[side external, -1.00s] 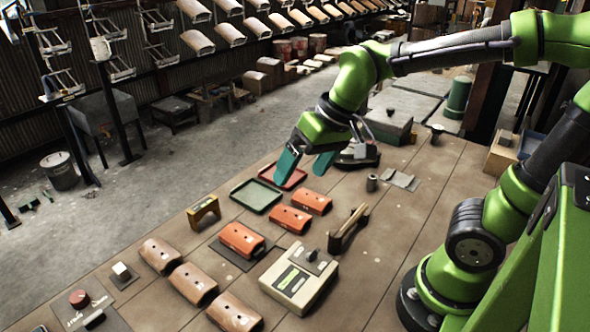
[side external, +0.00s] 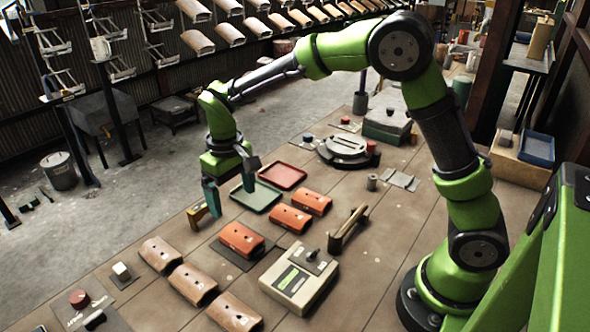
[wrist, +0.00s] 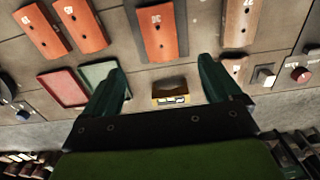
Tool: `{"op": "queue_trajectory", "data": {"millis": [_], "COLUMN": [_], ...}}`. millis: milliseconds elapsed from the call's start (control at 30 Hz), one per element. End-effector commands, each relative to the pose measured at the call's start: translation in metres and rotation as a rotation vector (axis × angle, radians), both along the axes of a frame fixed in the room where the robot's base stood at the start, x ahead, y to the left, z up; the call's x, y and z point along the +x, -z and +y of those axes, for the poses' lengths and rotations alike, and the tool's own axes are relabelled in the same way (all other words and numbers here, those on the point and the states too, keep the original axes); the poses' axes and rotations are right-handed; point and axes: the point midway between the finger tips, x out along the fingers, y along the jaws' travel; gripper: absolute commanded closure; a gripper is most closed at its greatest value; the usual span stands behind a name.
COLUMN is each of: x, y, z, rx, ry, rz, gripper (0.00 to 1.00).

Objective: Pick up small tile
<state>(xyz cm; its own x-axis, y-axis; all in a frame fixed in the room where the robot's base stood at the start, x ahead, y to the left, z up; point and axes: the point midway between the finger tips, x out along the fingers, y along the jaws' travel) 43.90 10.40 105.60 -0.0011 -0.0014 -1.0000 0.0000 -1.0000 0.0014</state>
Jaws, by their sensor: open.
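Two smaller orange tiles (side external: 290,219) (side external: 313,202) lie side by side on the table; they show at the upper left of the wrist view (wrist: 40,30) (wrist: 80,24). A larger orange tile (side external: 242,239) lies on a dark mat and shows at top centre of the wrist view (wrist: 163,32). In the wrist view the block (wrist: 170,93) appears between my open fingers (wrist: 165,86). No tile is between the fingers.
A red tray (side external: 282,176) lies beyond the green one. Tan tiles (side external: 160,255) line the front left. A control box (side external: 299,280) and a wooden holder (side external: 348,228) stand to the right. A round dark fixture (side external: 346,150) is farther back.

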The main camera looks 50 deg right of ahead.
Motion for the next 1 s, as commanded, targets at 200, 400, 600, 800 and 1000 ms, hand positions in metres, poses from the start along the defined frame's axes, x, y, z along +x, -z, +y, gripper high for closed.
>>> {"op": "queue_trajectory", "data": {"millis": [200,400,600,800,1000], "x": [-0.001,-0.001,-0.007,-0.008,-0.008], "y": [0.045,0.061,0.084,0.109,0.113], "z": [0.0,0.0,0.0,0.0,0.001], "rx": [0.0,0.001,0.0,0.001,0.002], "ry": [0.001,0.002,0.0,0.001,0.002], "rz": [0.003,0.0,0.003,0.001,-0.001], "gripper": [0.08,0.08,0.08,0.08,0.08]}}
